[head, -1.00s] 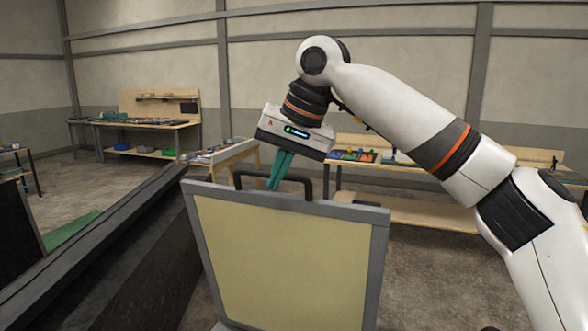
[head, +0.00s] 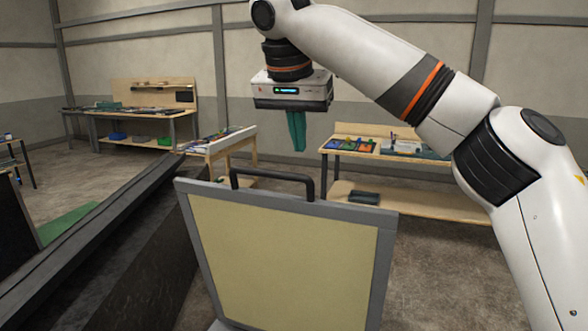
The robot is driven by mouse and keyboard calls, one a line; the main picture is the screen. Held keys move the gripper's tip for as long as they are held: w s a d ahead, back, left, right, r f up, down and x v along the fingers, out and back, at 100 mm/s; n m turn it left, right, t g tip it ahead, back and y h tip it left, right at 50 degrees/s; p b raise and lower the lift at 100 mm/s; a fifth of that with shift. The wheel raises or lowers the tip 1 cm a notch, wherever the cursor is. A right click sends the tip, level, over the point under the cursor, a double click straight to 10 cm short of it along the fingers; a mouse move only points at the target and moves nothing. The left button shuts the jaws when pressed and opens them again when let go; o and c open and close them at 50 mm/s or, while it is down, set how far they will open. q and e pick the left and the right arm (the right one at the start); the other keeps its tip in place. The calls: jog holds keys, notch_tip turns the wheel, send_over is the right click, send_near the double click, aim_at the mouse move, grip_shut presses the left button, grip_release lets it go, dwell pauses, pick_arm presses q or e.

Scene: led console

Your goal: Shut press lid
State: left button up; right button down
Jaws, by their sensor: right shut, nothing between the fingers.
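The press lid (head: 285,255) is a raised panel with a grey frame and a pale yellow inner face. It stands nearly upright in the lower middle of the head view. A black bar handle (head: 272,173) is fixed on its top edge. My right gripper (head: 297,148) has teal fingers, shut and empty, pointing down. In the picture it is above the handle, apart from it. The body of the press below the lid is mostly out of view. My left gripper is not in view.
A dark beam-like edge (head: 90,245) runs diagonally at the left. Workbenches stand behind: one at the back left (head: 130,112), a small one (head: 220,143) in the middle, and one at the right (head: 400,155) with coloured trays. Open floor lies right of the lid.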

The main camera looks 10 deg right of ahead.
aim_at(295, 176)
jog(key=p+x, duration=0.2)
jog(key=x, duration=0.4)
jog(key=s+a, duration=0.1)
jog(key=s+a+p, duration=0.1)
jog(key=s, duration=0.1)
jog(key=shift+s+a+r, duration=0.1)
jog(key=shift+s+r, duration=0.05)
jog(key=shift+f, duration=0.25)
